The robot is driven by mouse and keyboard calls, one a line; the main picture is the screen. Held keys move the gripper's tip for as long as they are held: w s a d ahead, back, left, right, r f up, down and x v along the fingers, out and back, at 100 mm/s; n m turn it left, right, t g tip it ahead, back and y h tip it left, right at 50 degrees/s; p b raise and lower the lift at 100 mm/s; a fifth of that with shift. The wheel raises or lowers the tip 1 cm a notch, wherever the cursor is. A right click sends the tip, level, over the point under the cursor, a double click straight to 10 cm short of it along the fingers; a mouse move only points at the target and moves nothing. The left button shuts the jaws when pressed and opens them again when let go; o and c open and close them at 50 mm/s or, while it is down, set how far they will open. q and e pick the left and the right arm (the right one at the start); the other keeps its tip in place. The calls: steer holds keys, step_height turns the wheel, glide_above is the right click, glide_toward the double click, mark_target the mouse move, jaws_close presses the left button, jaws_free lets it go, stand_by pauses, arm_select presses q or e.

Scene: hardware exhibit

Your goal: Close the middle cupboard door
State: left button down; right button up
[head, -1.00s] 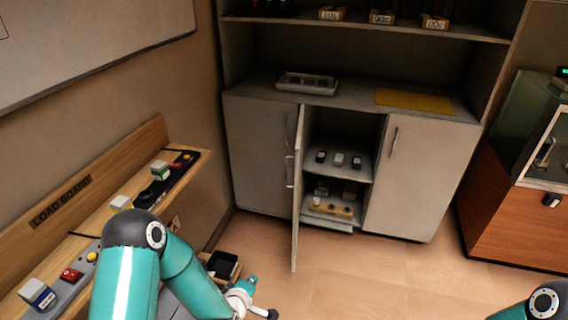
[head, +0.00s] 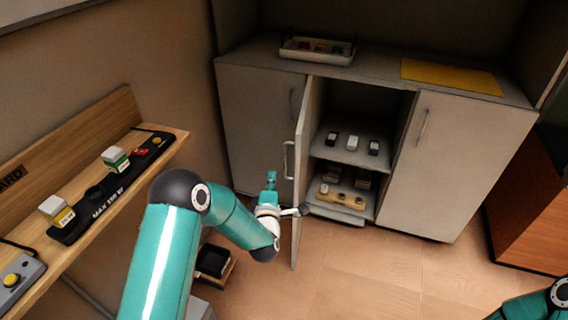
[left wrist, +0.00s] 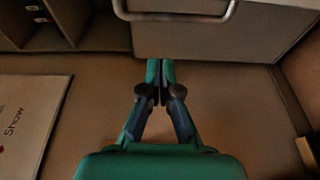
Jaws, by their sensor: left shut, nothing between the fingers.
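The middle cupboard door (head: 304,140) stands open in the head view, seen nearly edge-on and sticking out from the left side of the opening. Its bar handle (head: 288,160) is on the face turned left. My left gripper (head: 271,176) is shut and empty, just left of the door and low, on its handle side. In the left wrist view, the closed fingers (left wrist: 160,66) point at a grey panel (left wrist: 200,42) with a bar handle (left wrist: 175,16). I cannot tell whether they touch it. My right gripper is outside the views.
The open compartment holds several small items on two shelves (head: 350,155). The left cupboard door (head: 250,120) and right cupboard door (head: 450,160) are closed. A wooden load board (head: 90,150) stands on the left. A dark bin (head: 213,262) sits on the floor below. Floor right of the door is clear.

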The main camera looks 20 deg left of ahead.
arm_select(q)
steer(key=w+a, duration=0.5)
steer(key=w, duration=0.3)
steer(key=shift+y, duration=0.3)
steer(key=shift+w+d+f+p, duration=0.15)
steer(key=shift+d+p, duration=0.25)
steer(key=shift+d, duration=0.65)
steer(key=shift+w+d+p, duration=0.1)
steer(key=shift+d+p, duration=0.25)
steer(key=shift+d, duration=0.65)
